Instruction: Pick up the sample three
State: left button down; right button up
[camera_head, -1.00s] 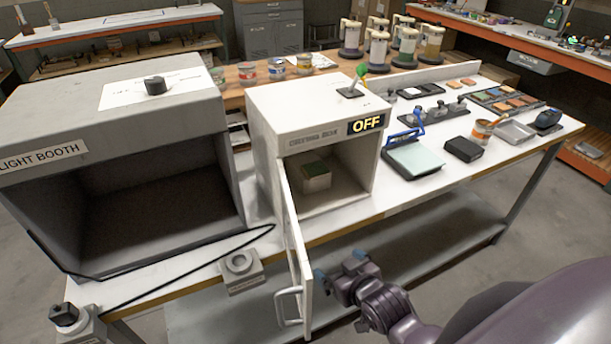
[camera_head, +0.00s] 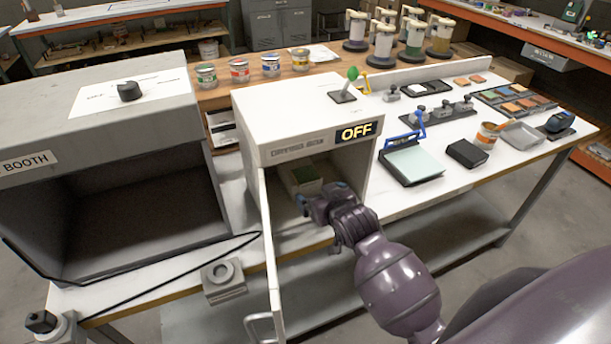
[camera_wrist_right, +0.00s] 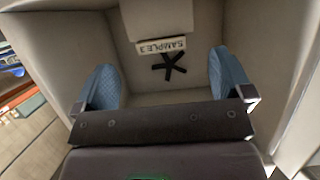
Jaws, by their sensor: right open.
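A pale block (camera_wrist_right: 165,18) with an upside-down "SAMPLE 3" label (camera_wrist_right: 161,45) lies ahead of the pads. A black star-shaped mark (camera_wrist_right: 170,67) shows below the label. My left gripper is out of view.
The box's door (camera_head: 270,262) stands open on the left of my arm. A light booth (camera_head: 115,165) is farther left. A small grey block with a ring (camera_head: 222,278) sits at the table's front edge. A blue-handled device (camera_head: 413,163) stands right of the box.

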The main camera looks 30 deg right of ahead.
aim_at(311, 182)
jog(key=w, duration=0.4)
jog(key=shift+w+d, duration=0.15)
jog(key=shift+w, duration=0.05)
jog(key=shift+w+f+p, duration=0.2)
jog(key=shift+w+p, duration=0.15)
jog(key=shift+c, duration=0.3)
jog(key=c, duration=1)
